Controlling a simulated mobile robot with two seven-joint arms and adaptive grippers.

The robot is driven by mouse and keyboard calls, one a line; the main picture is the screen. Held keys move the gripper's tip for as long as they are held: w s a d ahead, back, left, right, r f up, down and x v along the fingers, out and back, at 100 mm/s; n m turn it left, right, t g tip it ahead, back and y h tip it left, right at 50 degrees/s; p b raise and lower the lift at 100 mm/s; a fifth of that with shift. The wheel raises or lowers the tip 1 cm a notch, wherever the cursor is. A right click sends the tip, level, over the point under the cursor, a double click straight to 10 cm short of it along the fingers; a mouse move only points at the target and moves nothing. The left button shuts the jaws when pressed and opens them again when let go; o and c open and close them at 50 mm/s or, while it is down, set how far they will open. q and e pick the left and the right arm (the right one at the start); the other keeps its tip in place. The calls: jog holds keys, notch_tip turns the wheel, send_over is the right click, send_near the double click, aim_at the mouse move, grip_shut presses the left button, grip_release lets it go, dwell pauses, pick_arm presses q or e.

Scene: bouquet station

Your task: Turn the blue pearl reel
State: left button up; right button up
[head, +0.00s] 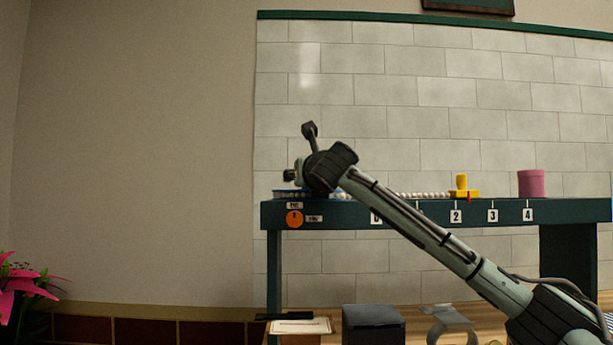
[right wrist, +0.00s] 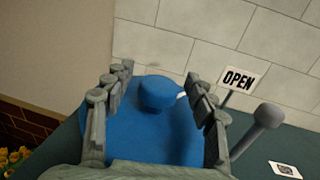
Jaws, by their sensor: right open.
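The blue pearl reel (right wrist: 150,130) fills the middle of the right wrist view, with a round blue knob (right wrist: 158,93) on it. In the head view only a blue sliver of the reel (head: 283,193) shows at the shelf's left end; my arm hides the rest. My right gripper (right wrist: 160,72) is open, its fingers to either side of the knob and apart from it in the picture. In the head view the right gripper (head: 290,176) is over the reel, partly hidden by its wrist. A string of white pearls (head: 425,195) runs along the shelf. My left gripper is not in view.
The green shelf (head: 580,211) carries a yellow block (head: 461,187) and a pink cylinder (head: 531,184). An orange disc (head: 294,218) is on its front. Beside the reel are an OPEN sign (right wrist: 238,80) and a grey ball-topped lever (right wrist: 268,116). A dark box (head: 373,325) stands below.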

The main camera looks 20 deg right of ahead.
jog(key=shift+c, duration=0.5)
grip_shut()
